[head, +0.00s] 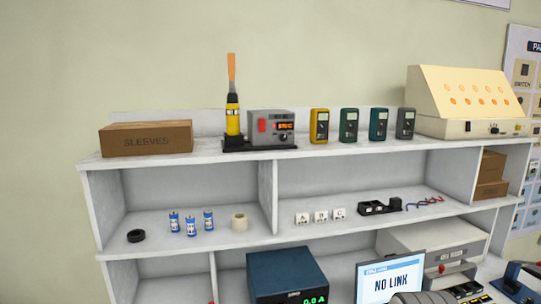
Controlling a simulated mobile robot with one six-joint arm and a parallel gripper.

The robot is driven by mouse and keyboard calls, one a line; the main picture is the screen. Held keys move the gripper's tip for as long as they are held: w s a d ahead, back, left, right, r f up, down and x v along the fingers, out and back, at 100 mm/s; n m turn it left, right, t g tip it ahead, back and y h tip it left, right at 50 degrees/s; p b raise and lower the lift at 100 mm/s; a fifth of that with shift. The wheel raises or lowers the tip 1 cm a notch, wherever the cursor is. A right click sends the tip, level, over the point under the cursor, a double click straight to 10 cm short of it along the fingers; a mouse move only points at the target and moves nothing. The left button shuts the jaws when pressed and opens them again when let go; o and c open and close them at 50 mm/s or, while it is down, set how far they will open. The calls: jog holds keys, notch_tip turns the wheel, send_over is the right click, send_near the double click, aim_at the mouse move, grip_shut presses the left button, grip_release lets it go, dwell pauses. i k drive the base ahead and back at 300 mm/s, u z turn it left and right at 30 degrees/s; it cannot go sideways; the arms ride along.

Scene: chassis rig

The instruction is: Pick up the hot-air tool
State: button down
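The hot-air tool (233,121) has a yellow and black body and stands upright on the left of a black base on the top shelf.
The shelf unit (190,166) carries a SLEEVES box (146,139) left of the tool. Several handheld meters (319,126) and a sloped cream console (468,95) stand to the right. Bare shelf shows between box and tool. A NO LINK screen (391,277) is below.

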aim_at(232, 107)
jog(key=u, duration=0.05)
jog(key=k, duration=1)
jog(key=u, duration=0.5)
jog(key=i, duration=1)
jog(key=z, duration=0.05)
